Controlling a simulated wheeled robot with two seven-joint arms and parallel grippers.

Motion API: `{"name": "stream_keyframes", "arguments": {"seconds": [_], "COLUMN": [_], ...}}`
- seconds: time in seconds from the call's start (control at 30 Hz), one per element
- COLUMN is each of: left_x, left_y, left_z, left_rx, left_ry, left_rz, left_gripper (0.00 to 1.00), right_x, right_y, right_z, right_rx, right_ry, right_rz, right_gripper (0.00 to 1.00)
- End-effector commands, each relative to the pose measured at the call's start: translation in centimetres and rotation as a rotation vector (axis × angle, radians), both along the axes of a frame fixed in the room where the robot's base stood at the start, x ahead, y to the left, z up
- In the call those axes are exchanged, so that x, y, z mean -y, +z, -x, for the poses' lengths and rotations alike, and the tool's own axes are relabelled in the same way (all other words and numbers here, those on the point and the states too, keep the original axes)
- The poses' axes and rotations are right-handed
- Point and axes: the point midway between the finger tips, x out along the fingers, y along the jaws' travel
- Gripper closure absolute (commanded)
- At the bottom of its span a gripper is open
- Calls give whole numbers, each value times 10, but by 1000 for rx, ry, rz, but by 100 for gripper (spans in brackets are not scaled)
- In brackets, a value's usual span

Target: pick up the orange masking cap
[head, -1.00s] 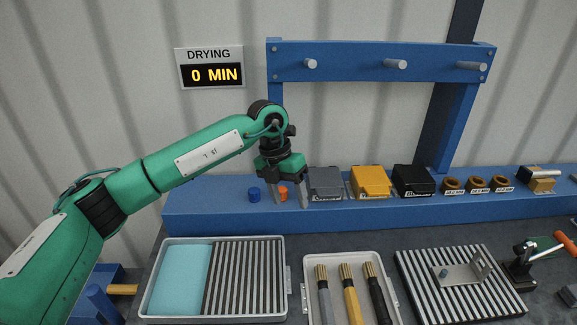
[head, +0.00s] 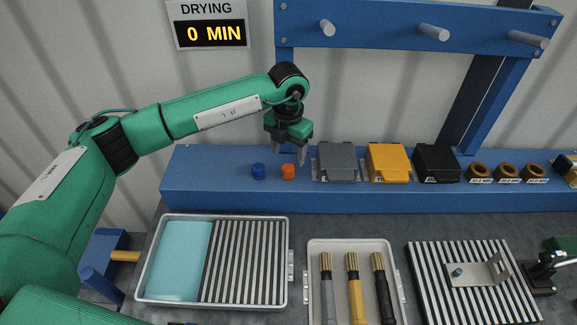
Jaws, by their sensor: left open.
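The orange masking cap (head: 288,172) is a small round piece on the blue shelf, just right of a similar blue cap (head: 259,171). My left gripper (head: 289,158) is open and points down just above the orange cap. Its fingers are apart and empty, with the tips higher in the picture than the cap. The cap shows fully below them. My right gripper does not show.
Grey (head: 337,160), yellow (head: 389,161) and black (head: 436,162) boxes stand right of the cap, the grey one close by. Brown rings (head: 507,173) sit farther right. A tray with a blue pad (head: 179,262) lies in front. A blue pegged frame (head: 380,27) rises behind.

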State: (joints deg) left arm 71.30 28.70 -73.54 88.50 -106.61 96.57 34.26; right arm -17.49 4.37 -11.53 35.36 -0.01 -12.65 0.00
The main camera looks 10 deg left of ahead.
Motion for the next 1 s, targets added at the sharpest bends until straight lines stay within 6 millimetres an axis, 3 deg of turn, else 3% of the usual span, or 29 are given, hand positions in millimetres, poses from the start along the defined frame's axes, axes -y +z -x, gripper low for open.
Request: {"name": "stream_keyframes", "arguments": {"seconds": [0.23,0.5,0.8,1.0], "left_x": [1,2,2,2], "left_y": [-15,-50,-58,-57], "left_z": [3,5,5,4], "left_rx": [-3,-1,1,1], "left_ry": [-1,0,-1,-1], "left_rz": [-1,1,0,0], "left_gripper": [40,40,40,78], "right_x": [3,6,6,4], "right_y": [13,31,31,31], "right_z": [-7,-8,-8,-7], "right_rx": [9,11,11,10], "right_ry": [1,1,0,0], "right_rz": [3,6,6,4], "right_gripper": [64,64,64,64]}}
